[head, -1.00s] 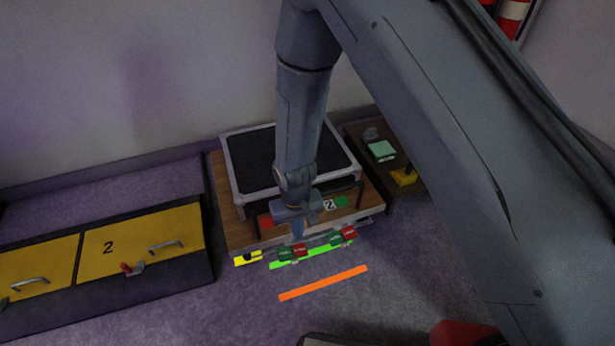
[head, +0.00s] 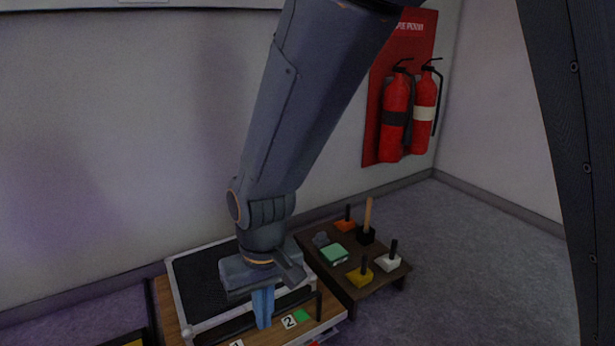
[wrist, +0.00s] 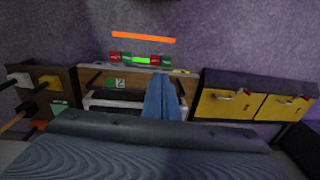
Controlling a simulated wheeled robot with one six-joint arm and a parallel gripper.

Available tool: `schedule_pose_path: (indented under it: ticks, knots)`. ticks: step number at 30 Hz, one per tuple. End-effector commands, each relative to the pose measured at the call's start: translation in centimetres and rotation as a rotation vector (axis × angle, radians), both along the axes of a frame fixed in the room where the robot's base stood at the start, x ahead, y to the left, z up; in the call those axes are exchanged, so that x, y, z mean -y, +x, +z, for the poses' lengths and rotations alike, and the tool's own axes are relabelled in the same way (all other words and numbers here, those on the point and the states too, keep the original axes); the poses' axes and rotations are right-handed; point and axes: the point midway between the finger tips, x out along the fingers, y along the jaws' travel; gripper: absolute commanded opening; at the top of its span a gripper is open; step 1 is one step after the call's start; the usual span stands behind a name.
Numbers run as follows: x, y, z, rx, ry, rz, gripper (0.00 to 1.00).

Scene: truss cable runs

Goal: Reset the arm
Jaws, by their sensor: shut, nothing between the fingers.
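My gripper (head: 263,307) hangs in front of the bench in the head view, fingers pointing down and pressed together with nothing between them. In the wrist view the blue-grey fingers (wrist: 161,98) stand in front of the bench's edge. The wooden bench (head: 165,310) carries a framed black tray (head: 205,284). A label "2" (head: 289,322) with a green patch beside it sits on the bench's front part; it also shows in the wrist view (wrist: 117,83). My gripper hides part of the tray and bench.
A low dark table (head: 346,279) at right holds several coloured blocks with pegs. Two red extinguishers (head: 396,118) hang on the wall. The wrist view shows yellow drawers (wrist: 225,104), an orange floor strip (wrist: 143,38) and red and green pieces beyond the bench. Floor right of the table is clear.

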Motion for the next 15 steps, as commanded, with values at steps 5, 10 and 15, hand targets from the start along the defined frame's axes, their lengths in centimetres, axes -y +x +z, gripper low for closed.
schedule_pose_path:
  ticks: [5, 10, 15]
  knots:
    - [2.3, -3.2, 4.8, 0.004, 0.028, 0.0, 0.0]
    - [4.2, -6.0, 7.4, -0.002, 0.045, 0.001, 0.0]
    - [5.6, -8.0, 8.9, -0.003, 0.059, 0.005, 0.0]
